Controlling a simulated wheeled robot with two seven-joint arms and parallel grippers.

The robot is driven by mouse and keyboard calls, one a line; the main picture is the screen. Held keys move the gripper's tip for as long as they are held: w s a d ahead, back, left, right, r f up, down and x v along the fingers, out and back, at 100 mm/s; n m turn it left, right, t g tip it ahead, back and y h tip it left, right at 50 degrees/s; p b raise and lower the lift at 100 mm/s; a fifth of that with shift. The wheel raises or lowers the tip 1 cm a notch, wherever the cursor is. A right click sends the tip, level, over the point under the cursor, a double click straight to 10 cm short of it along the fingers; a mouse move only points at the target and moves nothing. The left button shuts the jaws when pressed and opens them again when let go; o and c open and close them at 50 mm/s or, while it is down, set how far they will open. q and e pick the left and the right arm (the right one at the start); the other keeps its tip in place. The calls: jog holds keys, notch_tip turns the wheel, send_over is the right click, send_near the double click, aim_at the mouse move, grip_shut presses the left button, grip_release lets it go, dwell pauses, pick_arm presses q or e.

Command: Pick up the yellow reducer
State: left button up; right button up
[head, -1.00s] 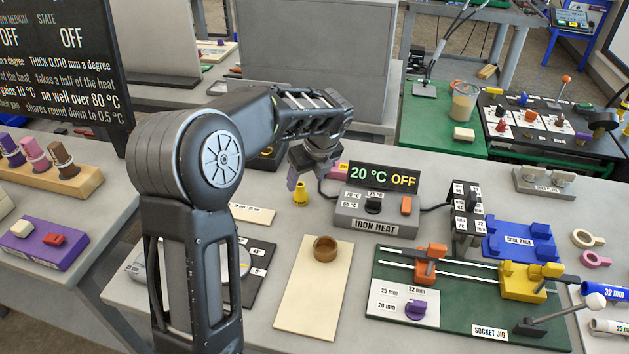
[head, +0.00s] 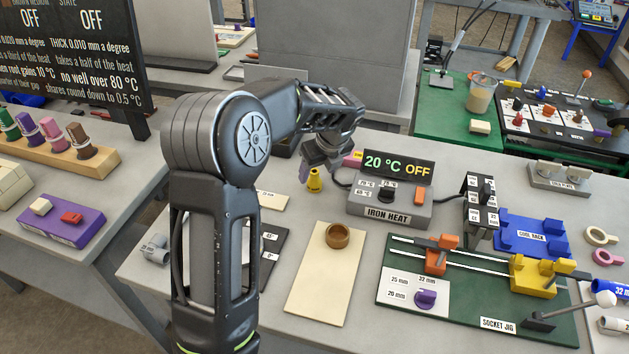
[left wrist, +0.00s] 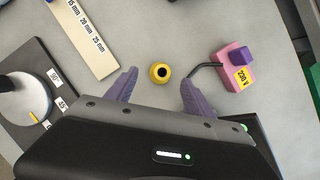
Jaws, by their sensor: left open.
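The yellow reducer (head: 314,180) stands upright on the grey table, left of the iron heat box, in the head view. In the left wrist view the yellow reducer (left wrist: 160,72) shows from above as a yellow ring with a dark hole. My left gripper (head: 311,168) is above and beside it in the head view. In the left wrist view my left gripper's purple fingers (left wrist: 158,88) are spread wide, with the reducer in the gap just beyond the fingertips. Nothing is between the pads. My right gripper is out of view.
The iron heat box (head: 388,205) stands close on the right. A pink plug block (left wrist: 236,66) with a dark cable lies near the right finger. A ruler strip (left wrist: 82,35) and a dial plate (left wrist: 30,95) lie to the left. A brown ring (head: 338,236) sits on a cream board.

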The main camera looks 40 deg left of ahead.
aim_at(316, 173)
pick_arm(q)
jog(key=p+x, duration=0.1)
jog(key=x, duration=0.3)
jog(key=shift+w+a+f, duration=0.15)
jog(key=shift+a+f, duration=0.05)
jog(key=shift+f, duration=0.05)
jog(key=shift+c, duration=0.4)
grip_shut()
dwell(0.4)
